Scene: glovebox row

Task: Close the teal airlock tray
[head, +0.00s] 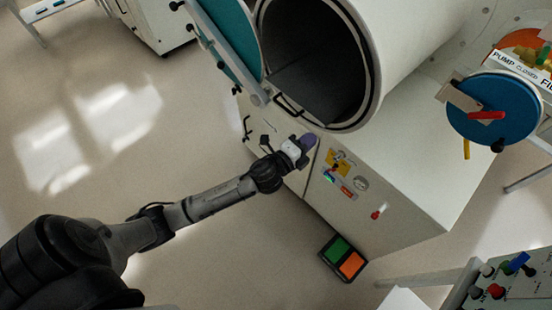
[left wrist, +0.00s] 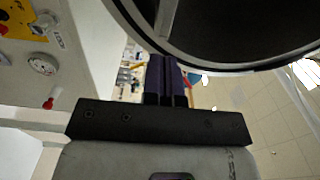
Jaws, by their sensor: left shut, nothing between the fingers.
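The airlock is a wide cream cylinder with a dark round mouth (head: 318,55), and its teal door (head: 228,38) stands open to the left. A dark grey tray (head: 325,80) lies inside the tube. A black handle (head: 288,106) shows at its front edge, near the mouth's lower left rim. My left gripper (head: 307,141) is shut and empty, with purple fingertips just below the mouth, in front of the cabinet. In the left wrist view its shut fingers (left wrist: 166,80) point up toward the dark mouth's rim (left wrist: 205,68). My right gripper is not in view.
The cream cabinet (head: 400,190) under the tube carries labels, a gauge (left wrist: 42,63) and a red knob (left wrist: 48,103). A green and orange pedal (head: 343,258) lies on the floor. A blue round door (head: 492,108) is at right.

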